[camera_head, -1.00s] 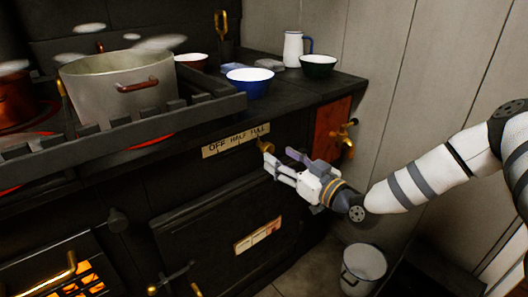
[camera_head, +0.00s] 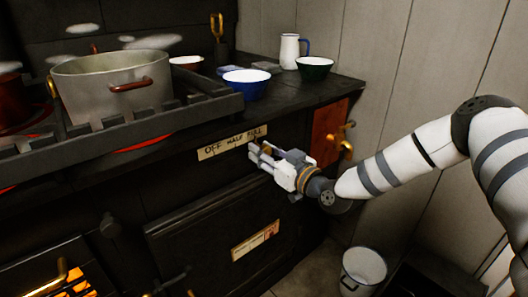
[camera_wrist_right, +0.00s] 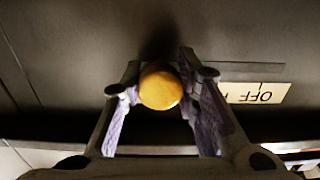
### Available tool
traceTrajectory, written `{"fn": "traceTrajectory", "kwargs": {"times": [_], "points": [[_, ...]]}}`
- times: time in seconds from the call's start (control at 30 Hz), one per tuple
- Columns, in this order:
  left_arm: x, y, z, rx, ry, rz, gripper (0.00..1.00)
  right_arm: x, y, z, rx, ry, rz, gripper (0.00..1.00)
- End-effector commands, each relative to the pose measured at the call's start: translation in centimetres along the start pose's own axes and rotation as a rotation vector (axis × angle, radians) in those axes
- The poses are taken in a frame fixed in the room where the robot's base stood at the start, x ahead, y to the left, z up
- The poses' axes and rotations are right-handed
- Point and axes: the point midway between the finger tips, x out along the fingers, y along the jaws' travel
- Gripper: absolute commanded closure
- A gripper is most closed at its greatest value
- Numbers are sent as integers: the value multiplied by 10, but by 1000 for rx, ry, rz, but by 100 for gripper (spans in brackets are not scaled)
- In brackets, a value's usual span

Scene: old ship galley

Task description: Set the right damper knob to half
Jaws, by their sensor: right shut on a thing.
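The brass damper knob (camera_wrist_right: 160,88) is a round ball on the dark stove front, between the fingers of my right gripper (camera_wrist_right: 158,100) in the wrist view. In the head view my right gripper (camera_head: 258,153) is at the right end of the cream label plate (camera_head: 232,143), reading OFF, HALF, FULL, and its fingers mostly hide the knob. The plate's OFF end also shows upside down in the wrist view (camera_wrist_right: 255,93). The right gripper is shut on the knob. The knob's setting cannot be told. My left gripper is not in view.
A large pot (camera_head: 112,85) stands on the railed stovetop. A blue bowl (camera_head: 246,84), a green bowl (camera_head: 314,69) and a white jug (camera_head: 289,50) stand to its right. Brass taps (camera_head: 344,140) jut out right of my gripper. A bucket (camera_head: 362,270) stands on the floor.

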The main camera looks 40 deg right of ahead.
Motion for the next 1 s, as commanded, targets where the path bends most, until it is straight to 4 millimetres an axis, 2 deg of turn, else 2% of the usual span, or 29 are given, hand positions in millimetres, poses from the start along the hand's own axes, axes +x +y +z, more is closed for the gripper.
{"fn": "traceTrajectory", "kwargs": {"times": [0.3, 0.43, 0.67, 0.7, 0.77, 0.8, 1.0], "points": [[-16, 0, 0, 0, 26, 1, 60, 0, -53, -2, 0, 0, -7, 100], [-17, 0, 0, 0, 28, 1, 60, 0, -61, 0, -1, -1, -3, 100], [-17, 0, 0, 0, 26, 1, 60, 0, -60, 1, -1, -1, -2, 100], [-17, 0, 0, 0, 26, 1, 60, 0, -60, 1, -1, -1, -2, 68], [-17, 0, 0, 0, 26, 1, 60, 0, -60, 1, -1, -1, -2, 54], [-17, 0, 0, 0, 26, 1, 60, 0, -60, 1, 0, -1, -2, 51], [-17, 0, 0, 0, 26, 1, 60, 0, -60, 0, 0, -1, -1, 51]]}}
